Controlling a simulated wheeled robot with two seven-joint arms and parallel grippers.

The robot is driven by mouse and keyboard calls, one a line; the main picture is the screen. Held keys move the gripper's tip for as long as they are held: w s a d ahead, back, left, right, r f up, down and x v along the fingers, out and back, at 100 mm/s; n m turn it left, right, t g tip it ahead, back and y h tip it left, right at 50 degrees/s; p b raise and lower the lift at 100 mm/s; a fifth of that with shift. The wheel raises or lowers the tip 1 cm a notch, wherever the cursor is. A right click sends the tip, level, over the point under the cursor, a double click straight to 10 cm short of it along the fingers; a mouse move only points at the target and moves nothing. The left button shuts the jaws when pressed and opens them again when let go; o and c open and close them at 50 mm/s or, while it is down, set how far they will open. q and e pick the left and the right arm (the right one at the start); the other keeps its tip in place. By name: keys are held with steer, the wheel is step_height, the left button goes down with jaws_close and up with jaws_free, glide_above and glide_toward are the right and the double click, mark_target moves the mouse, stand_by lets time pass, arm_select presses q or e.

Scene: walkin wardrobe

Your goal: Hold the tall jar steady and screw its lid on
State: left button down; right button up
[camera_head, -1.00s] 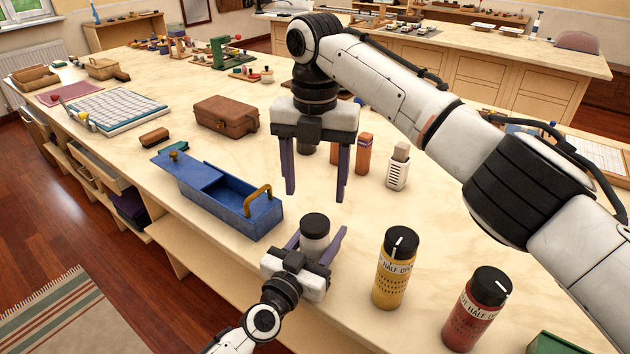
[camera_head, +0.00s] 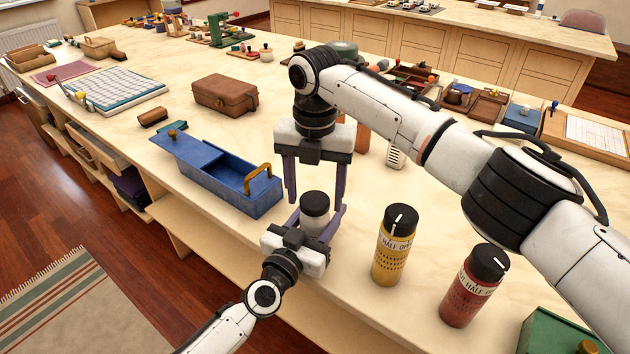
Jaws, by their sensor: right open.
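The tall jar (camera_head: 314,224) is pale, stands upright near the front edge of the table, and has a dark lid (camera_head: 315,203) on top. I cannot tell how tightly the lid sits. My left gripper (camera_head: 313,217) comes from the front with its purple fingers on either side of the jar's body, seemingly shut on it. My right gripper (camera_head: 315,204) points down from above, open, with one finger left and one right of the lid. Its fingers look apart from the lid. The far finger contacts are hidden.
A blue box (camera_head: 235,190) with a sliding lid and brass handle lies just left of the jar. A yellow shaker jar (camera_head: 393,247) and a red shaker jar (camera_head: 473,287) stand to the right. A brown case (camera_head: 225,95) lies further back.

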steer(key=shift+f, duration=0.1)
steer(key=c, duration=1.1)
steer(key=shift+c, duration=0.3)
